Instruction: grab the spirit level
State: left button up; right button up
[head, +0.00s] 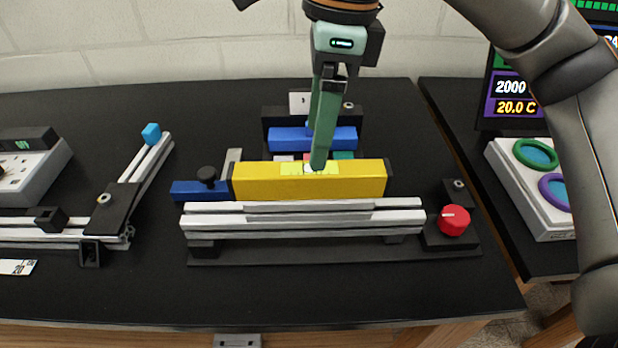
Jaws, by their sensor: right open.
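The spirit level is a yellow bar (262,184) with a pale yellow-green vial in its top and dark end caps. It lies lengthwise left to right in the middle of the table, just behind a silver extrusion rail (305,222). My right gripper (318,166) reaches down from above with its green fingers, their tips at the middle of the level's top, by the vial. The fingers are seen nearly edge-on and overlap. The gripper is open; I cannot tell whether the tips touch the level. My left gripper is not in view.
A blue block (285,139) stands behind the level, and a blue clamp piece (198,190) is at its left end. A red knob (453,220) sits at the rail's right end. An extrusion corner frame (108,200) lies to the left.

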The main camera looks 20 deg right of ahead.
aim_at(310, 180)
jog(key=shift+s+a+f, duration=0.1)
jog(key=shift+a+f, duration=0.1)
jog(key=shift+f, duration=0.8)
jog(key=shift+a+f, duration=0.15)
jog(key=shift+f, duration=0.85)
jog(key=shift+s+a+f, duration=0.1)
jog(key=shift+a+f, duration=0.1)
jog(key=shift+f, duration=0.8)
jog(key=shift+c, duration=0.3)
grip_shut()
